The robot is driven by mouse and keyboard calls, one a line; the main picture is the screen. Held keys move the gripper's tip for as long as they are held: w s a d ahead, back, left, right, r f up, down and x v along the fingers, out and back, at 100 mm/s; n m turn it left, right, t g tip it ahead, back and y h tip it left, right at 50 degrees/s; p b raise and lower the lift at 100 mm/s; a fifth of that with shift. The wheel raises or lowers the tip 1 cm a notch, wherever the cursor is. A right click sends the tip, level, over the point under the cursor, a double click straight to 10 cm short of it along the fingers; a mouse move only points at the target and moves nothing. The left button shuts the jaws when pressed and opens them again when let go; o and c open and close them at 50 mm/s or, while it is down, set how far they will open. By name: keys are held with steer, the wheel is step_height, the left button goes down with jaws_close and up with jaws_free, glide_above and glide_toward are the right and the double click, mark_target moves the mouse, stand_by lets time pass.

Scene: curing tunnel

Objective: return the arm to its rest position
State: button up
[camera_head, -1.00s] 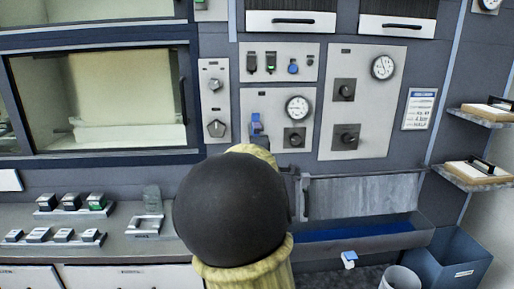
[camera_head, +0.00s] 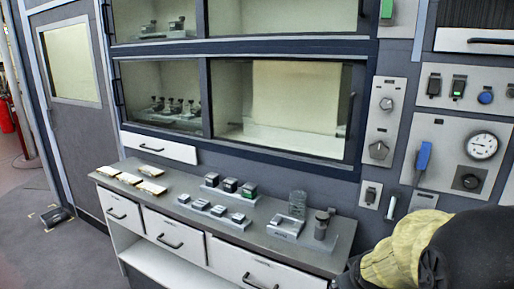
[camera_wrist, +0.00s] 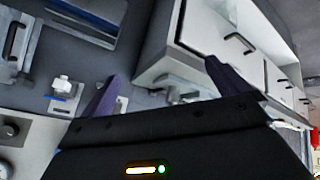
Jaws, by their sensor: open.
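My gripper (camera_wrist: 163,70) shows in the wrist view with its two dark purple fingers spread well apart. Nothing is held between them. Beyond the fingers are a white drawer cabinet and grey panels, seen tilted. In the head view my black and yellow arm fills the lower right corner, in front of the control panel and beside the counter's right end. My gripper itself is out of sight in the head view.
A grey counter (camera_head: 258,239) with white drawers bears several switch blocks, pale flat pieces (camera_head: 132,179) and a dark cylindrical piece (camera_head: 321,225). Behind it is a glazed cabinet (camera_head: 285,108). A blue lever (camera_head: 423,158) sticks out at right. Floor (camera_head: 60,258) at left is mostly clear.

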steer(key=s+a+f+m+g+y, duration=0.25)
steer(key=s+a+f+g, duration=0.2)
steer(key=s+a, duration=0.55)
steer(key=p+v, duration=1.1)
steer(key=p, duration=0.1)
steer(key=shift+w+d+r+m, duration=0.25)
steer(key=shift+w+r+m, duration=0.1)
steer(key=shift+r, duration=0.1)
steer(key=shift+f+h, duration=0.1)
steer(key=shift+h, duration=0.15)
stand_by(0.4)
